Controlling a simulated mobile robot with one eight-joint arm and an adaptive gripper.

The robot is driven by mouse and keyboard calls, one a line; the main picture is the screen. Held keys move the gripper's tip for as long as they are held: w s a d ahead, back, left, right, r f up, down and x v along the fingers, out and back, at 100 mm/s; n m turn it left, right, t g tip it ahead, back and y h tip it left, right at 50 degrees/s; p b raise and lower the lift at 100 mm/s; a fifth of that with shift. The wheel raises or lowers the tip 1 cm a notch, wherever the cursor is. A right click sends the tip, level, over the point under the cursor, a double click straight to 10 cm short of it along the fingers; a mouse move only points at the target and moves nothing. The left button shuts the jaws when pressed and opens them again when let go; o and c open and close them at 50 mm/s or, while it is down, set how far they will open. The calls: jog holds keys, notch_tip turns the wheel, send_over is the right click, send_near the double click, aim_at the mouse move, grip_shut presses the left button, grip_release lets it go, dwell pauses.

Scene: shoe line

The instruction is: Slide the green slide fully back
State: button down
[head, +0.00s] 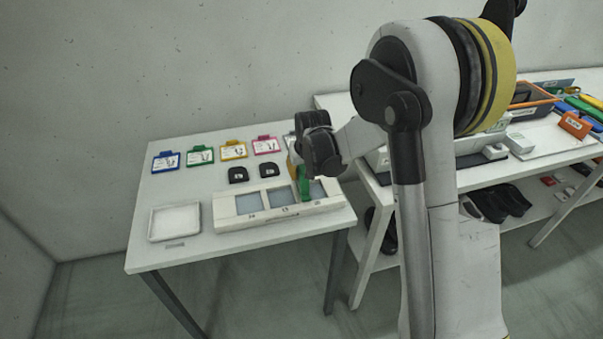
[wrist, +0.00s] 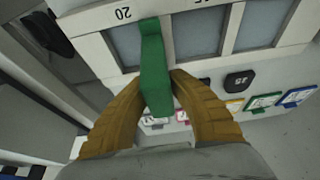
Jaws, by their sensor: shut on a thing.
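The green slide (head: 304,183) sits on a white box (head: 232,222) with several bluish windows, on the white table. In the head view it lies between the middle and right windows, partly hidden by my arm. In the wrist view the green slide (wrist: 154,55) crosses the box frame (wrist: 94,50) near the mark "20", and its lower end reaches past the frame's edge. My gripper (wrist: 158,80) has its two yellow-brown fingers closed on either side of that lower end. In the head view my gripper (head: 297,168) is mostly hidden behind my wrist.
Behind the box lie two black pieces (head: 238,174) and a row of coloured cards (head: 200,155). A shallow white tray (head: 174,222) stands at the left. A second table (head: 378,190) with bins and tools is at the right.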

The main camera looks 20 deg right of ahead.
jog(key=a, duration=2.5)
jog(key=shift+a, duration=0.2)
jog(key=c, duration=1.2)
grip_release()
jog(key=shift+a+f, duration=0.1)
jog(key=shift+a, duration=0.1)
jog(key=shift+d, duration=0.15)
jog(key=v, duration=1.2)
